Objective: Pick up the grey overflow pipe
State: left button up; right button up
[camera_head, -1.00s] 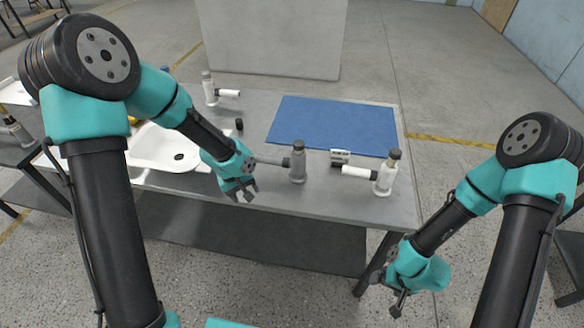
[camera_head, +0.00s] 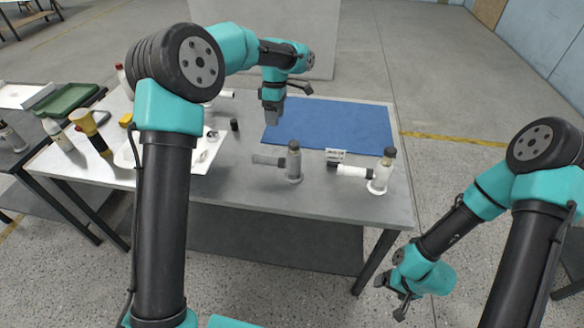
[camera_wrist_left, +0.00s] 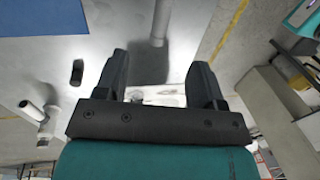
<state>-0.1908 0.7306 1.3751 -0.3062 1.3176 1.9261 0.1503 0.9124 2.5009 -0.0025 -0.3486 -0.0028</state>
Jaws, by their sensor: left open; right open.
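The grey overflow pipe (camera_head: 293,164) stands upright on the metal table, with a dark cap on top and a grey side arm pointing left. My left gripper (camera_head: 273,118) is open and empty above the table, beyond the pipe, near the left edge of the blue mat. In the left wrist view its fingers (camera_wrist_left: 160,82) are apart with nothing between them. A grey tube at the top edge there (camera_wrist_left: 160,18) looks like part of the pipe, cut off by the frame. My right gripper (camera_head: 392,297) is open and empty, low in front of the table.
The blue mat (camera_head: 340,123) lies behind. A small black cap (camera_head: 234,125) and a white tub shell (camera_head: 206,150) are left.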

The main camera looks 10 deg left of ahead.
aim_at(274, 160)
pick_arm(q)
jog(key=shift+f, duration=0.15)
notch_tip(274, 160, down, 12)
jog(key=s, duration=0.2)
jog(key=shift+s, duration=0.25)
dwell(0.5)
jog(key=f, duration=0.1)
jog(key=s+f, duration=0.1)
jog(key=f, duration=0.1)
jog(key=shift+s+f, duration=0.25)
jog(key=shift+f, duration=0.6)
jog(key=shift+f, duration=0.25)
dwell(0.4)
jog(key=c, duration=1.1)
